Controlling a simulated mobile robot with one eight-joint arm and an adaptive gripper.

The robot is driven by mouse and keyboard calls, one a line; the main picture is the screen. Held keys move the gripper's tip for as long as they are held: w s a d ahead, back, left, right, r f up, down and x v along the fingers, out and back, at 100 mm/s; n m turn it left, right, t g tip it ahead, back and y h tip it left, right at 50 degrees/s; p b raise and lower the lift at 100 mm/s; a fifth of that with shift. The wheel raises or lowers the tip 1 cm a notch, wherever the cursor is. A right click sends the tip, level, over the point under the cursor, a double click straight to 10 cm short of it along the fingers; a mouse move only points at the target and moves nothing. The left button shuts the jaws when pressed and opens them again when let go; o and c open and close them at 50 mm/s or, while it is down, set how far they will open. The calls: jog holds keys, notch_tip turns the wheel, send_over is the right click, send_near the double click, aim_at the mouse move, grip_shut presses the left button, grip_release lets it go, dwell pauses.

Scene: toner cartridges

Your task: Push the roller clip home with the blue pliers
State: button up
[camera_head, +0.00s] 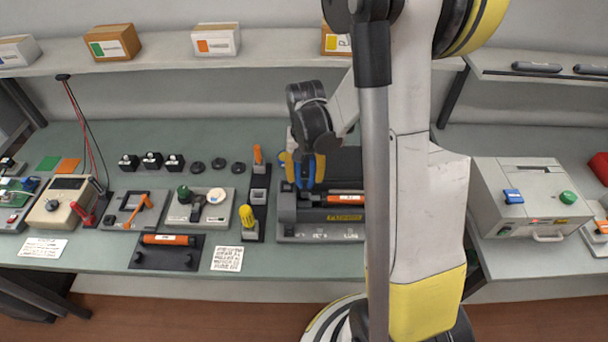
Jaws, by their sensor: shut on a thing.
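My gripper (304,152) is at the middle of the bench, pointing down over the left part of a dark grey cartridge unit (302,214). It is shut on the blue pliers (319,168), whose blue parts show below the black gripper body. The pliers' jaws are hard to make out, and I cannot tell whether they touch the unit. An orange roller (345,199) lies along the unit, to the right of the pliers. The roller clip cannot be told apart at this size. My arm hides the unit's right end.
A black tool stand (258,212) with a yellow-handled and an orange-handled tool is close left of the unit. A black tray (151,256) with another orange roller lies further left. A grey box machine (530,205) stands at right. Boxes line the shelf (170,55) above.

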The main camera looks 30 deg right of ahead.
jog(key=shift+s+d, duration=0.3)
jog(key=shift+d, duration=0.2)
jog(key=shift+w+a, duration=0.1)
jog(key=shift+a, duration=0.1)
dwell(0.6)
jog(key=shift+r, duration=0.1)
notch_tip(320, 180, up, 8)
jog(key=p, duration=0.5)
